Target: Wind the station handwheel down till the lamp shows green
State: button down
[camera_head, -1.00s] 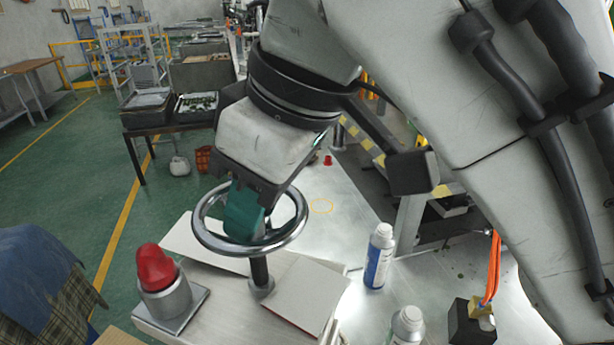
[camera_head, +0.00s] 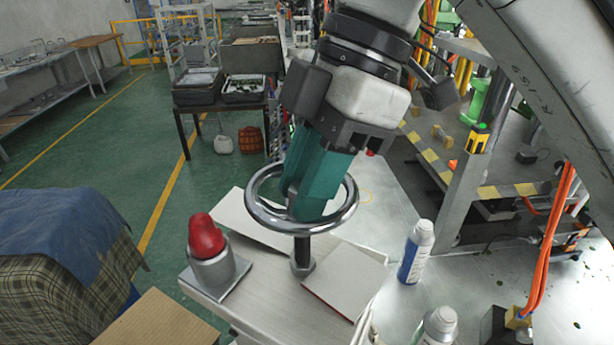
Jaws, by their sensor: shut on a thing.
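The chrome handwheel (camera_head: 343,217) sits level on a dark upright stem (camera_head: 302,252) above the bench. My gripper (camera_head: 306,200), with green fingers, comes down over the wheel from the upper right and is shut on it. The fingertips reach inside the ring near its hub, and they hide the hub and part of the far rim. The lamp (camera_head: 206,236) is a red dome on a grey metal base, left of the wheel. It shows red, with no green in sight.
Flat pale plates (camera_head: 345,278) lie around the stem. A white and blue bottle (camera_head: 416,252) stands right of the wheel, with a second bottle (camera_head: 438,325) nearer. A draped plaid cloth (camera_head: 65,270) and a cardboard box (camera_head: 158,322) are at lower left. Green floor lies beyond.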

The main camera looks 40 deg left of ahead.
jog(key=n+h, duration=0.1)
jog(key=n, duration=0.3)
jog(key=shift+w+r+n+h, duration=0.1)
jog(key=shift+w+n+h, duration=0.05)
jog(key=shift+n+h, duration=0.2)
jog(key=n, duration=0.1)
jog(key=n+h, duration=0.1)
jog(key=n, duration=0.1)
jog(key=shift+a+n+h, duration=0.15)
jog(key=shift+n+h, duration=0.1)
jog(key=n+h, duration=0.1)
jog(key=n, duration=0.2)
jog(key=shift+a+n+t, duration=0.1)
jog(key=shift+n+t, duration=0.2)
jog(key=n+t+h, duration=0.1)
jog(key=n, duration=0.3)
jog(key=shift+a, duration=0.1)
jog(key=shift+n, duration=0.3)
jog(key=c, duration=1.2)
grip_release()
jog(key=shift+s, duration=0.2)
jog(key=shift+o, duration=0.2)
